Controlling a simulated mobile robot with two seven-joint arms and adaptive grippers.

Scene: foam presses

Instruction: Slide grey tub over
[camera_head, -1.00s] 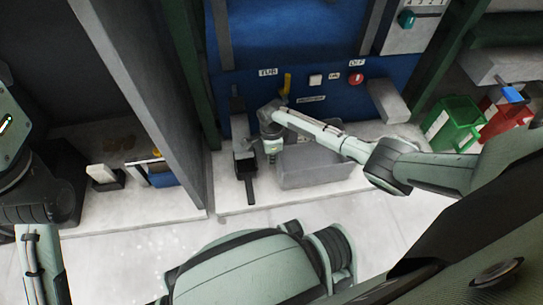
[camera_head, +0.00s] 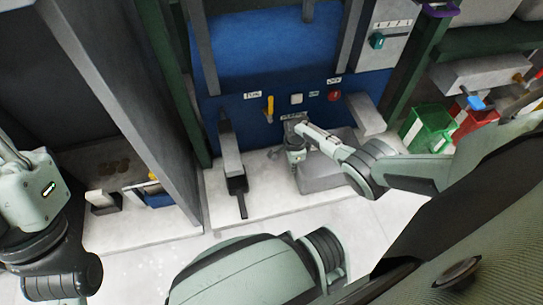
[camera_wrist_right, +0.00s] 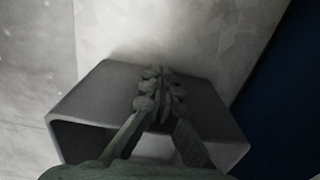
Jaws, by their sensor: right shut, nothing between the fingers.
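The grey tub (camera_head: 325,174) sits on the white bench, right of the dark rail piece, in the head view. Part of it is hidden behind my right arm. My right gripper (camera_head: 296,168) is shut and empty, pointing down at the tub's left side. In the right wrist view, a grey box-shaped body that looks like the tub (camera_wrist_right: 95,95) lies beneath the shut fingers (camera_wrist_right: 157,78). Whether the fingertips touch it, I cannot tell. Of my left arm only links show at the left edge of the head view; its gripper is not seen.
A dark rail piece (camera_head: 237,185) stands on the bench (camera_head: 265,205) left of the tub. The blue panel (camera_head: 255,133) behind has a yellow lever (camera_head: 269,108) and a red button (camera_head: 334,96). A green bin (camera_head: 427,130) and red bin (camera_head: 474,118) stand to the right.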

